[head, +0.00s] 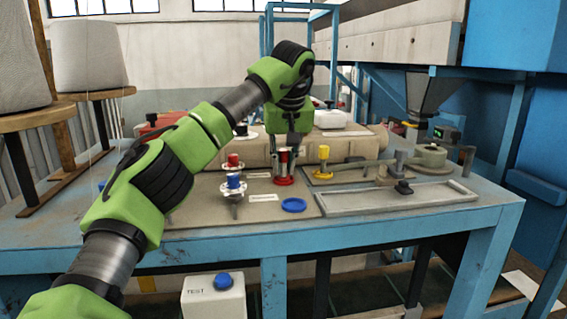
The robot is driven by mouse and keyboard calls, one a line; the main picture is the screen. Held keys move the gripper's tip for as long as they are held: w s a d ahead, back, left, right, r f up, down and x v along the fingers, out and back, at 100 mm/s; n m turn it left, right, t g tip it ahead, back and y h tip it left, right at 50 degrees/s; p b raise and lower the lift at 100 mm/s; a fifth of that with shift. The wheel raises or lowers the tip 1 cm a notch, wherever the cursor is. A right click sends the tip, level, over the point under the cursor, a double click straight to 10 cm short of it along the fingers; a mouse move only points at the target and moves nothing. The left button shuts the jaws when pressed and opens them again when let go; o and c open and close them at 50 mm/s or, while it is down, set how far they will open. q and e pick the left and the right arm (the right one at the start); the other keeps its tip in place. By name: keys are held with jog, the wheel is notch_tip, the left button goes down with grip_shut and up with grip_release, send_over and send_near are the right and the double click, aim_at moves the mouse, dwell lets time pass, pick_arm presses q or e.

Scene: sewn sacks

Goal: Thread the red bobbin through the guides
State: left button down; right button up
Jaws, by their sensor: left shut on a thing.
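My left gripper (283,155) points straight down over the table. It is shut on the red bobbin (284,180), whose red top shows between the fingers and whose wide red base shows below them. I cannot tell whether the base touches the board. To its left, a smaller red-topped piece (233,160) stands behind a blue-topped piece (233,181) on a metal disc. To its right stands a yellow spool-like piece (323,161). I cannot tell which of these are guides, and I see no thread clearly. My right gripper is out of view.
A blue ring (293,205) lies at the board's front. A shallow grey tray (395,200) lies on the blue table (340,234) at right. A beige sack (345,146) lies behind. A white TEST box (213,297) with a blue button stands below the front edge.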

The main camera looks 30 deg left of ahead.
pick_arm(q)
jog(key=c, duration=1.9)
grip_release()
jog(key=v, duration=1.2)
